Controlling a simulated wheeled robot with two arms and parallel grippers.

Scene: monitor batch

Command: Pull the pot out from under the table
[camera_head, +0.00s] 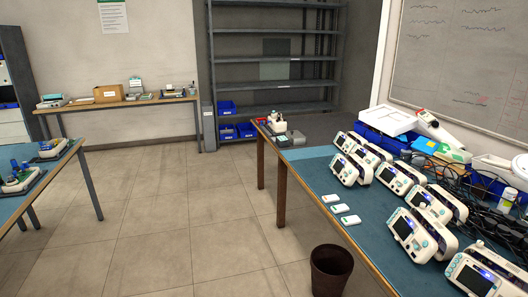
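A dark brown pot (330,271) stands upright on the tiled floor at the bottom of the head view. It is beside the left edge of the long table (318,172), in front of the table's wooden legs. The pot's rim and inner wall show, and its base is close to the bottom edge of the picture. From this angle I cannot tell how much of it is under the tabletop. Neither of my grippers shows in the head view.
Several monitors (411,233), cables and boxes crowd the table on the right. Another table (40,181) with devices stands at the left. A shelf rack (275,60) and a desk (120,102) line the back wall. The tiled floor (160,235) between the tables is clear.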

